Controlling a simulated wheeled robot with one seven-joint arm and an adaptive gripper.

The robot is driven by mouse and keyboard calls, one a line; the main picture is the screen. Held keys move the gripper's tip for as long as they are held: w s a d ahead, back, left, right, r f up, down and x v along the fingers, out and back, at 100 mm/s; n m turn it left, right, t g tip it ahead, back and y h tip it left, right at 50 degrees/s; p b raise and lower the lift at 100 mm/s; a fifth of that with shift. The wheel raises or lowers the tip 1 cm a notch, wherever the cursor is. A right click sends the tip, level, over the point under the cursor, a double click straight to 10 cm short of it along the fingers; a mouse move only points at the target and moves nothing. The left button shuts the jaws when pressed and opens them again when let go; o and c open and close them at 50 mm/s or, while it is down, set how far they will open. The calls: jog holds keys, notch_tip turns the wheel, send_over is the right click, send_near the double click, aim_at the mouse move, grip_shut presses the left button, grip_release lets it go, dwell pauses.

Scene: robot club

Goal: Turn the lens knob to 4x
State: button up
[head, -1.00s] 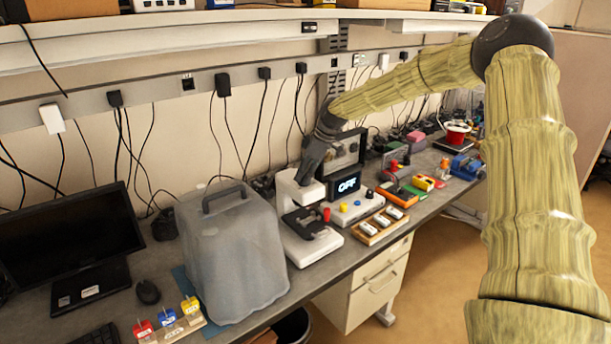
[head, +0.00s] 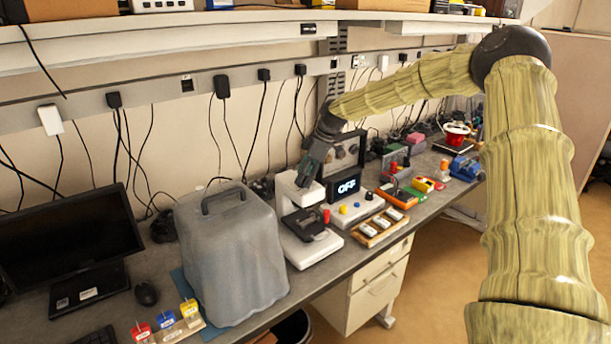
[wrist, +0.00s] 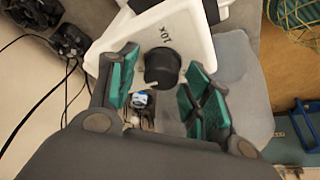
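The white microscope (head: 309,248) stands on the bench beside a frosted grey cover. In the wrist view, its white head (wrist: 196,48) carries a black round lens knob (wrist: 162,68). A "10X" label (wrist: 155,31), upside down in this view, sits by the knob; a small pale pointer-like mark shows at the opposite side. No 4x label is legible. My gripper (wrist: 164,72) is open, its teal-padded fingers on either side of the knob with gaps visible. In the head view, my gripper (head: 310,168) is at the microscope's top; the knob is hidden there.
The frosted cover (head: 232,250) stands close to the microscope's left. A box with an "OFF" display (head: 347,187) and a button panel (head: 355,208) are close on the right. A wooden tray (head: 381,227) lies before them. Cables hang behind.

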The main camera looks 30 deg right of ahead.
jog(key=shift+r, duration=0.1)
jog(key=v, duration=1.1)
jog(key=shift+d+r, duration=0.25)
jog(key=shift+r, duration=0.05)
jog(key=shift+s, duration=0.15)
jog(key=shift+f, duration=0.1)
